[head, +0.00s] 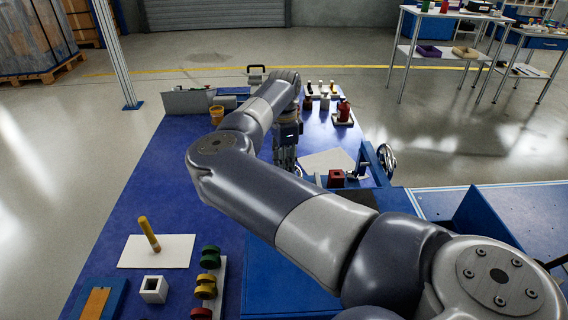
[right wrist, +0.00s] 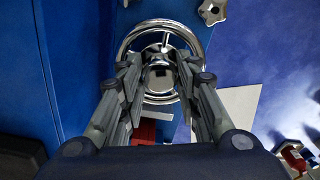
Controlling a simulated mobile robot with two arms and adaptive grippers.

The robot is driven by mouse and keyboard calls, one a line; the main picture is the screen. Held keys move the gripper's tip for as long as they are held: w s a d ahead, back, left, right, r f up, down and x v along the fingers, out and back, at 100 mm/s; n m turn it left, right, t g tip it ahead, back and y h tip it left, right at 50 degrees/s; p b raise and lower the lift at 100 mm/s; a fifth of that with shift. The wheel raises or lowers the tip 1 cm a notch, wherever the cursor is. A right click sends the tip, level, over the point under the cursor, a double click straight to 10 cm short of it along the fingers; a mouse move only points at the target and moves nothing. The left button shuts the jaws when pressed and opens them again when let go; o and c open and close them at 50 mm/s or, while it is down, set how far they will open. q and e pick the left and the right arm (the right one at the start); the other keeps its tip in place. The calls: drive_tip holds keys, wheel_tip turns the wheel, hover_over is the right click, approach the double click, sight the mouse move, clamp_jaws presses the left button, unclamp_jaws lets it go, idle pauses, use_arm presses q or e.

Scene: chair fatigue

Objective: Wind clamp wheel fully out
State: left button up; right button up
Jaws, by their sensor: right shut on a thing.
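The clamp wheel (right wrist: 130,38), a shiny chrome handwheel with a round hub and spokes, fills the upper middle of the right wrist view. My right gripper (right wrist: 158,64) is over it, its two fingers shut on the wheel on either side of the hub. In the head view my right gripper (head: 287,152) points down beyond my forearm. There the wheel under it is hidden or too small to make out. My left gripper is not in view.
A red block (head: 336,179) and a white sheet (head: 328,160) lie close by. A round chrome part (head: 386,158) is on a blue frame to the right. A star-shaped knob (right wrist: 207,10) is near the wheel. A tray with a red bottle (head: 343,112) stands farther back.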

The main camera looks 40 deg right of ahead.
drive_tip(key=o, duration=1.1)
drive_tip(key=shift+c, duration=0.2)
wheel_tip(320, 180, up, 12)
drive_tip(key=shift+f, duration=0.1)
